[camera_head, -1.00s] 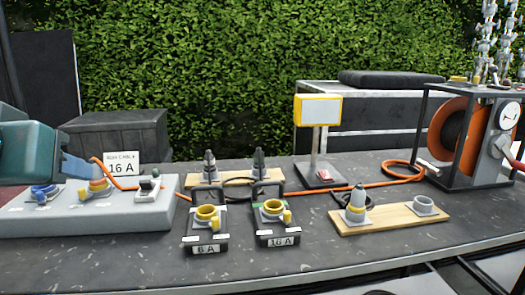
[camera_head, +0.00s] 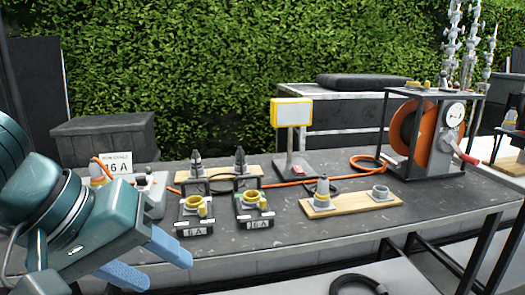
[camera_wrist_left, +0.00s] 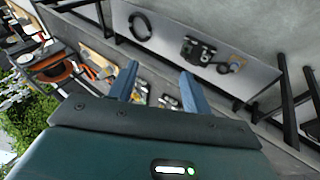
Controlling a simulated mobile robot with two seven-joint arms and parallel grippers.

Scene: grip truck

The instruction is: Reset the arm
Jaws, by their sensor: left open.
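My left gripper (camera_head: 150,262) is in the lower left of the head view, in front of the table's front edge. Its two blue fingers are apart with nothing between them. In the left wrist view the fingers (camera_wrist_left: 158,88) are also spread and empty. My right gripper is not in view.
Two sockets labelled 6 A (camera_head: 195,204) and 16 A (camera_head: 253,200) stand near the table's front edge. A wooden board (camera_head: 345,204) with a plug, a yellow-framed display (camera_head: 291,112) and an orange cable reel (camera_head: 405,130) stand further right. A black coil (camera_head: 358,284) lies below.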

